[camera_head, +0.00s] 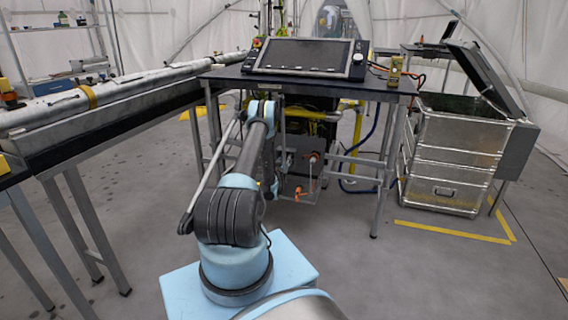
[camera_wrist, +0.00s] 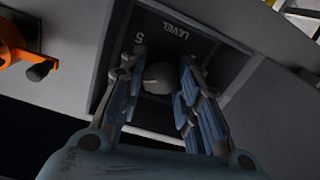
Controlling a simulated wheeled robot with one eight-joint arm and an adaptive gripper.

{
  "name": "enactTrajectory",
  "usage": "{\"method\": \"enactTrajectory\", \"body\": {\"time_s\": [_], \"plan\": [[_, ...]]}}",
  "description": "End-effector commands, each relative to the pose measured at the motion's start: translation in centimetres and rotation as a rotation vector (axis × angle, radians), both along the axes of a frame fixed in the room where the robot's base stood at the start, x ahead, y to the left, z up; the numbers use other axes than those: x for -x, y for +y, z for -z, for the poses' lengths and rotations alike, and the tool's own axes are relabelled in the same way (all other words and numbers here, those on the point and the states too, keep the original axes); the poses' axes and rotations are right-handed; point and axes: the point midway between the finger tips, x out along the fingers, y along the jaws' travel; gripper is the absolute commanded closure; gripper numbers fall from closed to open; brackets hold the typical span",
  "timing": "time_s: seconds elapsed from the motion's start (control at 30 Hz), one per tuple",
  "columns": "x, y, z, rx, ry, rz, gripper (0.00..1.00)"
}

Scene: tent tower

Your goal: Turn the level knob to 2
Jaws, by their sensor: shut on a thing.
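The level knob (camera_wrist: 161,77) is a round grey knob with a pale pointer mark. It sits on a dark panel (camera_wrist: 205,48) printed "LEVEL" and a "5", both rotated in the wrist view. My gripper (camera_wrist: 162,62) has its two blue-padded fingers on either side of the knob and is shut on it. Part of the knob and any other numbers are hidden by the fingers, so I cannot tell its exact setting. In the head view my arm reaches to the space under the table; the knob and gripper cannot be made out clearly there.
An orange valve handle (camera_wrist: 30,55) lies left of the panel in the wrist view. The table (camera_head: 228,75) carries a console (camera_head: 305,58) and a yellow meter (camera_head: 394,70). An open metal crate (camera_head: 450,150) stands right. The floor between is clear.

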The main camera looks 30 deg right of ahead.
Motion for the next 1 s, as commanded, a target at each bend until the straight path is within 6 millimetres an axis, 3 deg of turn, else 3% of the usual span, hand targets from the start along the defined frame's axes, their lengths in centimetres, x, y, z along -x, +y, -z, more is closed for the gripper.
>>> {"method": "enactTrajectory", "body": {"time_s": [0.57, 1.0], "plan": [[-0.27, 0.12, -0.05, 0.049, 0.057, -0.004, 0.93], [-0.35, 0.22, -0.05, 0.181, 0.212, -0.005, 0.93]]}}
